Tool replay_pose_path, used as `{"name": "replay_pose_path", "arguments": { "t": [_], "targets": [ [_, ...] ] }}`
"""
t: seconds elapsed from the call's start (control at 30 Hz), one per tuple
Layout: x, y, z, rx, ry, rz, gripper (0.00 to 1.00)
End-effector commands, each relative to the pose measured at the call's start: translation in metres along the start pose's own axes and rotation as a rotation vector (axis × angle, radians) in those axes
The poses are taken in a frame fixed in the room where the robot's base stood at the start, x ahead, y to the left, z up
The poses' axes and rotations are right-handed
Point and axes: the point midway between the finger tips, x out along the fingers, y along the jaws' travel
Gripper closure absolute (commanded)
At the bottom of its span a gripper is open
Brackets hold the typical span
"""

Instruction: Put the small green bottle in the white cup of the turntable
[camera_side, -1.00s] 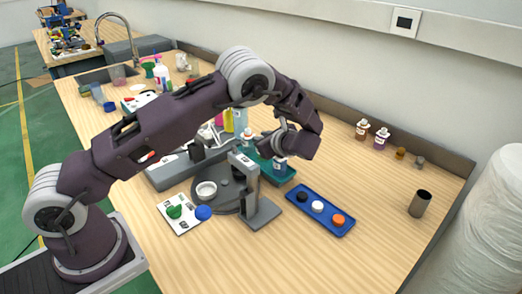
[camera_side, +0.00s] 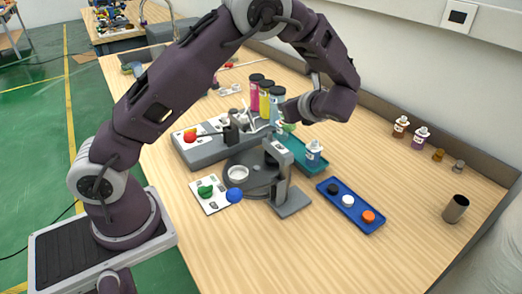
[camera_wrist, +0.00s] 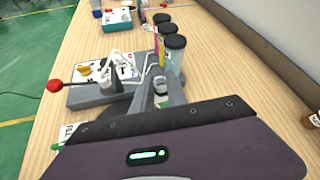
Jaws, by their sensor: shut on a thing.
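My gripper (camera_side: 288,116) is shut on the small green bottle (camera_side: 289,127), just above or at the far end of the teal tray, left of the other bottle. In the wrist view, the gripper's dark body fills the bottom, and a small pale-capped bottle (camera_wrist: 161,88) shows at its fingers. My arm hides part of it, and I cannot tell how far it is off the tray. The white cup (camera_side: 238,173) is an open round ring on the dark turntable (camera_side: 262,182), nearer and to the left of my gripper. I see nothing in it.
A blue-labelled bottle (camera_side: 313,153) stands in the teal tray (camera_side: 300,147). A grey post (camera_side: 279,170) rises beside the turntable. A blue tray (camera_side: 350,207) lies to the right. Bare table lies in front.

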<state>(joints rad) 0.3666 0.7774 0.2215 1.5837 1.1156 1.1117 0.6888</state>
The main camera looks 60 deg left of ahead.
Motion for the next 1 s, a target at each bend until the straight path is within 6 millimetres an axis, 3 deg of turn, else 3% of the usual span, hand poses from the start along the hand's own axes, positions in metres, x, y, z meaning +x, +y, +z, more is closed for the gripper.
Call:
{"name": "replay_pose_path", "arguments": {
  "t": [0.2,0.33,0.43,0.53,0.83,1.0],
  "targets": [
    [-0.026,0.096,0.006,0.108,0.002,0.029,1.00],
    [-0.033,0.138,0.014,0.154,-0.003,0.036,1.00],
    [-0.033,0.153,0.012,0.174,-0.006,0.037,1.00],
    [-0.022,0.161,-0.007,0.182,-0.008,0.040,1.00],
    [0.005,0.171,-0.058,0.178,-0.008,0.039,1.00],
    [0.011,0.173,-0.070,0.173,-0.006,0.038,1.00]
  ]
}}
